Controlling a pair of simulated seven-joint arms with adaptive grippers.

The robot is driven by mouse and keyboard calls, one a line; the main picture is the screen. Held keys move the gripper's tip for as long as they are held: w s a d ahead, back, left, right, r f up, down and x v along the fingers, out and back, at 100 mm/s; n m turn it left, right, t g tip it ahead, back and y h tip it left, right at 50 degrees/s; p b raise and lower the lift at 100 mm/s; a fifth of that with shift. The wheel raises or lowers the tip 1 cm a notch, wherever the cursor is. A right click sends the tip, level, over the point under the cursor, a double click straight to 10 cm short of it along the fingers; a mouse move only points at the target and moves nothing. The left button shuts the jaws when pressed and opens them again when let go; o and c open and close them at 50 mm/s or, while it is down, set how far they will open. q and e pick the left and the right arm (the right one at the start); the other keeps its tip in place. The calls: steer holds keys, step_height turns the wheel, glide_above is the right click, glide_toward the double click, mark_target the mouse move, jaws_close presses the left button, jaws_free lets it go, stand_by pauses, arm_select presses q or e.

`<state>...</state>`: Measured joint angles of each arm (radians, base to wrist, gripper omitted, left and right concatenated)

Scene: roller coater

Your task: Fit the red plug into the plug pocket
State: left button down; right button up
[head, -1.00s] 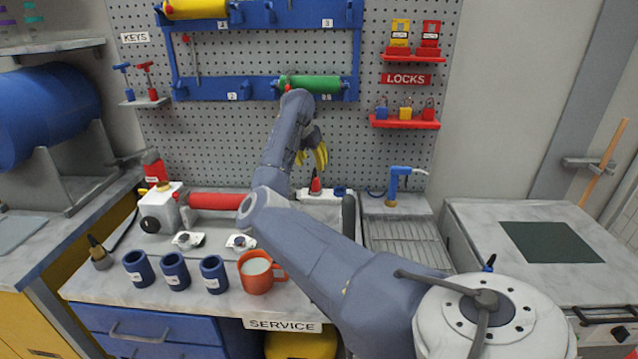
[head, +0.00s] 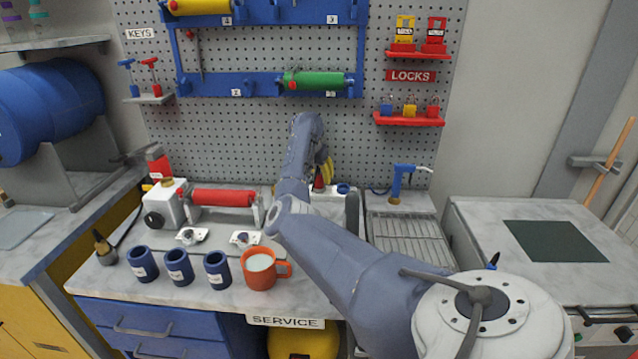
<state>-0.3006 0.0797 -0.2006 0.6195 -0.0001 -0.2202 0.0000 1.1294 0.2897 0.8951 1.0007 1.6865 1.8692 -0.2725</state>
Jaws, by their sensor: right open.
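A small red piece (head: 319,184), which looks like the red plug, stands upright at the back of the bench, on or by a pale strip. A blue ring-shaped part (head: 343,189) is just right of it; I cannot tell whether it is the plug pocket. My right gripper (head: 325,172) shows only as yellow fingers behind my arm, open and close above the red piece. I cannot tell whether they touch it. My arm hides part of this area. My left gripper is out of view.
A red roller (head: 223,198) lies behind two small white-and-metal fittings. Several blue cups (head: 178,268) and an orange mug (head: 261,267) line the front edge. A blue tap-like tool (head: 403,182) stands right, beside a wire rack (head: 405,238). A green roller (head: 313,81) hangs above.

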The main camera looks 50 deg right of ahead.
steer(key=shift+c, duration=0.5)
jaws_close()
steer(key=shift+f, duration=0.1)
